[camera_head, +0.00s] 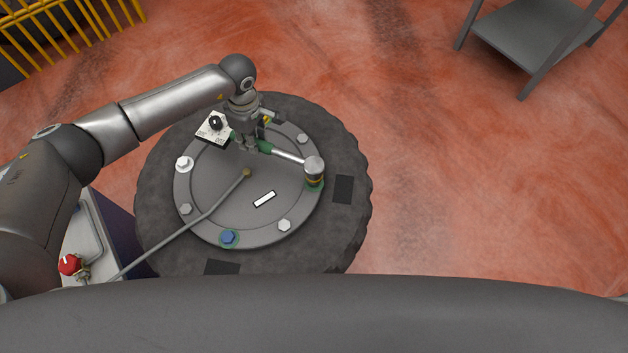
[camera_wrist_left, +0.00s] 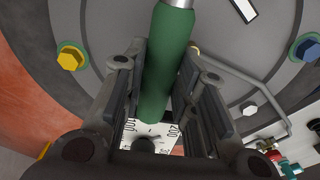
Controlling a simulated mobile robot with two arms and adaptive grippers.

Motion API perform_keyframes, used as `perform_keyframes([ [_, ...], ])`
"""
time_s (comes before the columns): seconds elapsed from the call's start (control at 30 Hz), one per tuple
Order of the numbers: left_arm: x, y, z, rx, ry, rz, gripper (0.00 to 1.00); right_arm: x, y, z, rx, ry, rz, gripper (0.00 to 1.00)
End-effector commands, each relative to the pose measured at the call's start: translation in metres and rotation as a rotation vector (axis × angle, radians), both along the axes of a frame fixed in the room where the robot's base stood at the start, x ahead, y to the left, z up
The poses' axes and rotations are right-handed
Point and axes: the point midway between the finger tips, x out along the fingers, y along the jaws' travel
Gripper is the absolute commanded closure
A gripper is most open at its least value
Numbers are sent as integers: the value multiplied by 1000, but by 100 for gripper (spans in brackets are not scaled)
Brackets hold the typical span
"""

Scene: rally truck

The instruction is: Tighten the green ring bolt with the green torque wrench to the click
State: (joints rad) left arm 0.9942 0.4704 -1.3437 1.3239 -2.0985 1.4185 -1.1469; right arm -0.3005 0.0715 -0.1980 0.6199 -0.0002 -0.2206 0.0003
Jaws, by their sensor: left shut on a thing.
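My left gripper (camera_head: 250,145) is shut on the green handle of the torque wrench (camera_head: 264,147). The green handle (camera_wrist_left: 168,60) also runs between the fingers in the left wrist view. The wrench's silver shaft slants right and down to its round head (camera_head: 314,165), which has a yellowish band low on it. The head stands over the right side of the wheel's ring. A bit of green (camera_head: 314,185) shows at its foot; the bolt there is hidden under the head, so I cannot tell how it is seated. My right gripper is not in view.
The wheel (camera_head: 345,230) lies flat. Its ring carries a blue bolt (camera_head: 228,237), a yellow bolt (camera_wrist_left: 70,57) and several pale bolts. A white dial plate (camera_head: 214,127) with a black knob is beside my gripper. A grey bent rod (camera_head: 180,232) crosses the hub.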

Motion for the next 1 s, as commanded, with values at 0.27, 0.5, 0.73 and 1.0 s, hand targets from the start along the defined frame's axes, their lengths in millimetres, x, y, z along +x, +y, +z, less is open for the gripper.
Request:
perform_keyframes([
  [0.27,1,0,10,-1,-3,0,100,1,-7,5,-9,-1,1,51],
  [0.5,1,0,18,-1,-3,-1,100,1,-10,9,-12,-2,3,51],
  [0.73,1,-1,22,-1,-3,0,100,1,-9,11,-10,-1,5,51],
  [1.0,1,0,33,-2,-4,0,100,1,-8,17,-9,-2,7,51],
])
